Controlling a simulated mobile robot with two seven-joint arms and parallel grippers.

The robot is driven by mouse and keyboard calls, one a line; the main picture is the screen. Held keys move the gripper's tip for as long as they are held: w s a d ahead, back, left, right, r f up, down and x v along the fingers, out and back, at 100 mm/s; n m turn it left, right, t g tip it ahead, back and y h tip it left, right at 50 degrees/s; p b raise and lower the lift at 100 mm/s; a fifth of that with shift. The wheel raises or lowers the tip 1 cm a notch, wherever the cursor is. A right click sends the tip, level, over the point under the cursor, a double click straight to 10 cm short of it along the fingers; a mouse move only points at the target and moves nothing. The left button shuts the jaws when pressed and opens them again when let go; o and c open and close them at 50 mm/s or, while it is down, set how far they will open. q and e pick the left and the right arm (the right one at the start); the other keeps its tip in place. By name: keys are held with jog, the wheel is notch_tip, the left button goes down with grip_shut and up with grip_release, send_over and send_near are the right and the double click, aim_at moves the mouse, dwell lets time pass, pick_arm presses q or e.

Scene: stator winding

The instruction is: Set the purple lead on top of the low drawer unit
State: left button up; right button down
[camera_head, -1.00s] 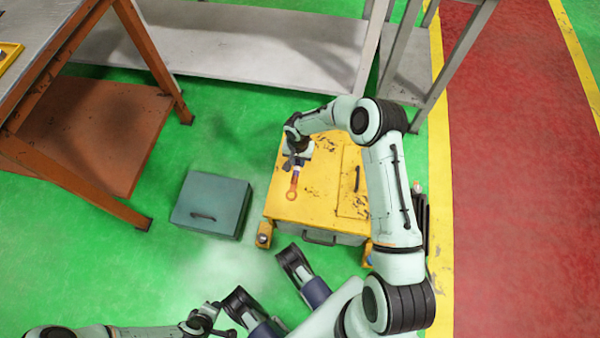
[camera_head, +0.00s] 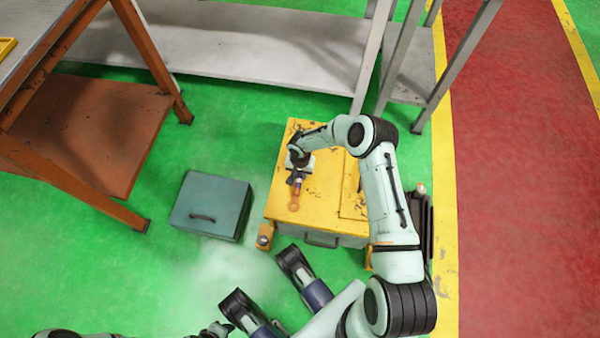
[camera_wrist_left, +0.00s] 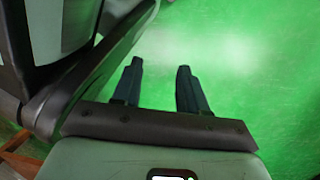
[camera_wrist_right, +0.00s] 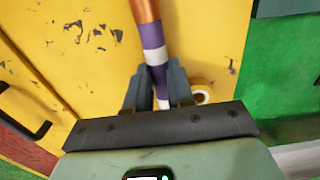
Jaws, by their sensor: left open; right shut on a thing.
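The purple lead is a copper-orange piece with a ring end and purple and white bands; it shows in the head view (camera_head: 294,206) and in the right wrist view (camera_wrist_right: 152,35). My right gripper (camera_head: 296,181) is shut on its banded end, as the right wrist view (camera_wrist_right: 157,80) also shows. It holds the lead over the low yellow drawer unit (camera_head: 280,203). I cannot tell whether the lead touches the worn top. My left gripper (camera_wrist_left: 158,75) is open and empty above the green floor.
A teal box (camera_head: 212,204) with a handle stands on the floor left of the yellow unit. A rust-brown table frame (camera_head: 85,130) is at the left, and a long grey shelf (camera_head: 220,40) runs behind. Green floor lies between them.

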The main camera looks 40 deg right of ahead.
jog(key=shift+f, duration=0.1)
jog(key=shift+f, duration=0.1)
jog(key=c, duration=1)
grip_release()
